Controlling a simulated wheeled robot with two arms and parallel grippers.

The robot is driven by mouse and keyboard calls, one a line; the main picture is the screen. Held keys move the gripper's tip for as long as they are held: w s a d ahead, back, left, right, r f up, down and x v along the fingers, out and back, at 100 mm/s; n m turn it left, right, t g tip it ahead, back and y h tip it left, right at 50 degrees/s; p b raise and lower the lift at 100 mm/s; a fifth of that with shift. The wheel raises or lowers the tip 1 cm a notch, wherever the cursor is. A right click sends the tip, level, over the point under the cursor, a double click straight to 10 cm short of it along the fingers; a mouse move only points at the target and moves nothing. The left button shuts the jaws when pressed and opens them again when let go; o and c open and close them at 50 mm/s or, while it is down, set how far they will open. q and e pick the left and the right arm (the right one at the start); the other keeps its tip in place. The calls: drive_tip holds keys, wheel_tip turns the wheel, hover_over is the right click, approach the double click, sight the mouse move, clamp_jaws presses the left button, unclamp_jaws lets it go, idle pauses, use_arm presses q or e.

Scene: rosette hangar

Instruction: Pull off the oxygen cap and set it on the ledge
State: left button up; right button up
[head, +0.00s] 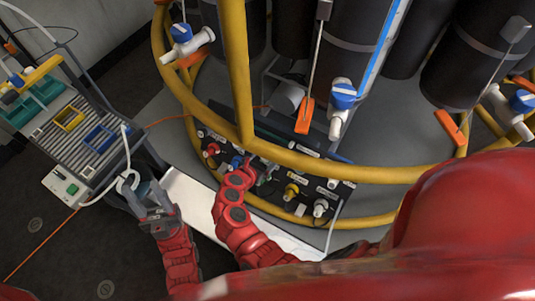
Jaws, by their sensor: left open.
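A dark panel (275,187) with a row of coloured fittings sits low behind the yellow rail. I see a red fitting (212,149), a blue one (237,161), a yellow one (291,191) and a white one (320,207). The labels are too small to read, so I cannot tell which is the oxygen cap. A white ledge (191,198) runs in front of the panel, partly behind my right arm. My left gripper (146,194) is open and empty, left of the ledge. My right arm reaches up to the panel; its fingers cannot be made out clearly.
Yellow ring rails (243,75) circle the dark cylinders and pass above the panel. Blue-and-white valves (342,96) and orange tags (304,116) hang around them. At the left stands a grey slatted rack (88,143) with a yellow and a blue frame, a white hose and a switch box (66,187).

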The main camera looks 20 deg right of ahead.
idle(0.8)
drive_tip(key=shift+p, duration=0.7)
idle(0.3)
drive_tip(key=shift+p, duration=0.6)
drive_tip(key=shift+f, duration=0.1)
clamp_jaws()
idle(0.4)
